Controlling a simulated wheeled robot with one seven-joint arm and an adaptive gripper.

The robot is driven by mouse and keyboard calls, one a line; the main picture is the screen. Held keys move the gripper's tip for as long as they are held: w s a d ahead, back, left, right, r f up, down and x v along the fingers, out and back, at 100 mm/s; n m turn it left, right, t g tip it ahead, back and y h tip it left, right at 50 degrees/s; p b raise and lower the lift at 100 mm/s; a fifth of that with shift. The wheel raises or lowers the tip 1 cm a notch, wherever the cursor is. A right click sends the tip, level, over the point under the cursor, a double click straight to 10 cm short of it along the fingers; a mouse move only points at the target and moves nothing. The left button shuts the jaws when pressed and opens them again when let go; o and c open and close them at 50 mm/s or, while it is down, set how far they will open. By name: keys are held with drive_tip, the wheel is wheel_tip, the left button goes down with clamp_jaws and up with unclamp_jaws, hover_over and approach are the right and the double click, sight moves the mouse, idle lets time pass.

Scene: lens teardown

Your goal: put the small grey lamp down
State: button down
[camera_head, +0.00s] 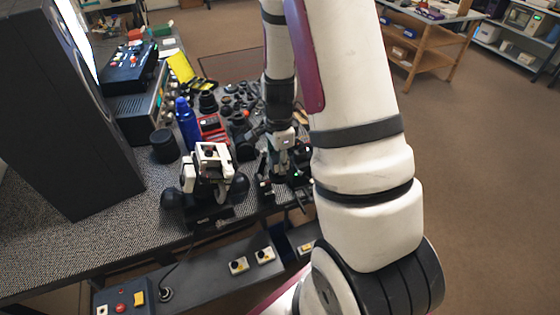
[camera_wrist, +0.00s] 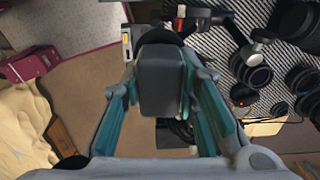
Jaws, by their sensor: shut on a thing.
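The small grey lamp (camera_wrist: 162,78) is between the fingers of my gripper (camera_wrist: 160,100) in the wrist view. It shows as a dark grey rounded block with a darker part at its top. The teal-lined fingers stand on either side of it, and my gripper is shut on it. In the head view my gripper (camera_head: 282,165) is at the right part of the workbench (camera_head: 60,240), near its front edge. The lamp cannot be made out clearly there, and my arm covers part of that area.
Dark lens parts (camera_wrist: 250,65) lie on the patterned bench top at the right of the wrist view. In the head view a white-and-black device (camera_head: 213,160), a blue bottle (camera_head: 187,122) and a black cylinder (camera_head: 164,146) stand left of my gripper. A tall black box (camera_head: 65,110) is further left.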

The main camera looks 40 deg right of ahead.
drive_tip(key=shift+f, duration=0.25)
drive_tip(key=shift+f, duration=0.15)
drive_tip(key=c, duration=1.2)
unclamp_jaws()
drive_tip(key=shift+c, duration=0.2)
wheel_tip(320, 180, up, 12)
drive_tip(key=r+b, duration=0.1)
drive_tip(key=s+a+r+n+t, duration=0.35)
drive_tip(key=a+r+n, duration=0.55)
drive_tip(key=r, duration=0.3)
drive_tip(key=s+a+r+n+t, duration=0.2)
drive_tip(key=s+a+r+n, duration=0.4)
drive_tip(key=s+n, duration=0.4)
drive_tip(key=shift+a+r+n, duration=0.35)
drive_tip(key=shift+a+n, duration=0.25)
drive_tip(key=shift+n, duration=0.5)
